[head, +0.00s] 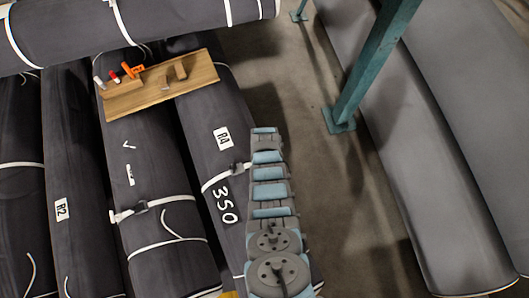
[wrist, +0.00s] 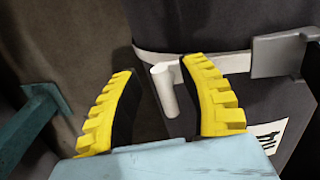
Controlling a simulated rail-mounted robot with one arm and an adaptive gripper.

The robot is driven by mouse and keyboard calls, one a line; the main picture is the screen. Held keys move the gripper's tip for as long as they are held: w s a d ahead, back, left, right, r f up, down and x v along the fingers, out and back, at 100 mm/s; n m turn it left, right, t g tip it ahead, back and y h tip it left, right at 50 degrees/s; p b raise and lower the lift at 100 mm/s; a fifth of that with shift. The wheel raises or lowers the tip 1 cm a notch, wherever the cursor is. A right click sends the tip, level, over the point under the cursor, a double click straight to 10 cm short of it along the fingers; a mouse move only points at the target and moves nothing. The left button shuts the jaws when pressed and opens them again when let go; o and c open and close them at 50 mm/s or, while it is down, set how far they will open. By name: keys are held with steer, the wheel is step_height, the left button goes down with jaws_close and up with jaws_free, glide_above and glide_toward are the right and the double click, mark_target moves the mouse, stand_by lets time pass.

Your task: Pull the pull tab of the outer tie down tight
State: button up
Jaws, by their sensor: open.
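The pull tab (wrist: 167,92) is a short white rod in the wrist view. It shows between the two yellow fingers of my gripper (wrist: 158,66), which are spread apart, with a visible gap on each side of the tab. The white outer tie-down strap (wrist: 222,63) runs around the dark roll just behind the tab. Its grey buckle (wrist: 276,56) is to the right of the fingers. My arm hides the gripper and tab there.
A wooden board (head: 160,86) with small tools lies on the rolls at upper left. A teal post (head: 365,75) stands to the right of my arm, and its foot is on the floor. Bare floor (head: 285,90) lies between the dark rolls and the grey rolls (head: 430,180).

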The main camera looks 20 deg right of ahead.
steer(key=shift+d+r, duration=0.1)
steer(key=shift+r, duration=0.05)
steer(key=shift+w+r, duration=0.1)
steer(key=shift+r, duration=0.8)
step_height(320, 180, up, 10)
stand_by(0.5)
steer(key=shift+f, duration=0.1)
stand_by(0.4)
